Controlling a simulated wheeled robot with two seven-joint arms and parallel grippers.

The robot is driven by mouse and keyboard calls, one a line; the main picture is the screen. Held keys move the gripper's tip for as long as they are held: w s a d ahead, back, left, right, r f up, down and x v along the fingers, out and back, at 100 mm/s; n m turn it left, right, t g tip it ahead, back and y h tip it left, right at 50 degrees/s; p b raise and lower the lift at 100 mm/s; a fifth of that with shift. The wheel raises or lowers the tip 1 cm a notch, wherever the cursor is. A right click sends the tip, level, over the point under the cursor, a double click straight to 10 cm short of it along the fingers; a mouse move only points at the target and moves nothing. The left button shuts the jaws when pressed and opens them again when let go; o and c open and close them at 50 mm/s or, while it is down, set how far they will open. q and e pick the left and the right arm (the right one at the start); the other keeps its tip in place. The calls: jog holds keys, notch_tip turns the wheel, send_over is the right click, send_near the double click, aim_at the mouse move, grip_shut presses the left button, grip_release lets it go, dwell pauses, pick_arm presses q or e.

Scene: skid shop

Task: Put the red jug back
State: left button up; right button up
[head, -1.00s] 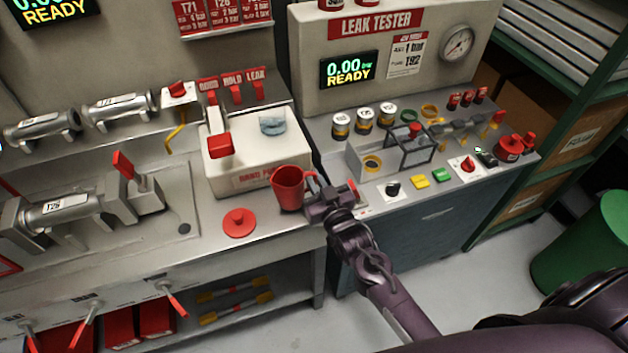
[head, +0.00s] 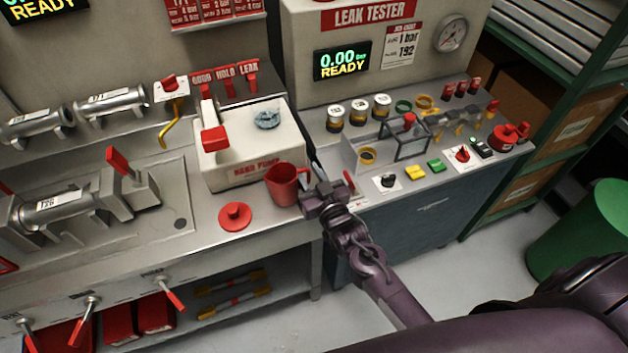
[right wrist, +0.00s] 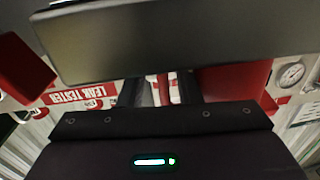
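The red jug (head: 281,187) stands upright on the steel bench at the front right corner of the white hand pump box (head: 225,181). My right gripper (head: 312,199) is at the jug's right side, by its handle, which is partly hidden. In the right wrist view, the two fingers (right wrist: 160,91) are apart with a narrow gap, and a bit of red shows between them. The jug's red side (right wrist: 235,84) shows just right of them. Whether the fingers touch the handle is unclear. My left gripper is not in view.
A round red cap (head: 235,217) lies on the bench in front of the pump. The pump has a red-ended lever (head: 214,139) and a bluish opening (head: 267,119) on top. The leak tester bench (head: 350,190) stands right, with a small gap between benches.

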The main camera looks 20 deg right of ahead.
jog(key=shift+s, duration=0.3)
jog(key=s+d+b, duration=0.1)
jog(key=s+b, duration=0.1)
jog(key=s, duration=0.9)
jog(key=shift+s+d, duration=0.15)
jog(key=shift+d, duration=0.15)
jog(key=s+d+f+g, duration=0.1)
jog(key=s+f+g, duration=0.3)
jog(key=f, duration=1)
jog(key=s+f+g, duration=0.4)
jog(key=f, duration=1)
jog(key=s+d+f+g+h, duration=0.1)
jog(key=s+f+g, duration=0.3)
jog(key=s+f, duration=0.5)
jog(key=s+d+f+n+g+h, duration=0.1)
jog(key=s+d+f+g, duration=0.2)
jog(key=s+f, duration=0.6)
jog(key=s+g, duration=0.1)
jog(key=s, duration=0.6)
jog(key=shift+s+f+g, duration=0.15)
jog(key=shift+f+g, duration=0.15)
jog(key=shift+g, duration=0.1)
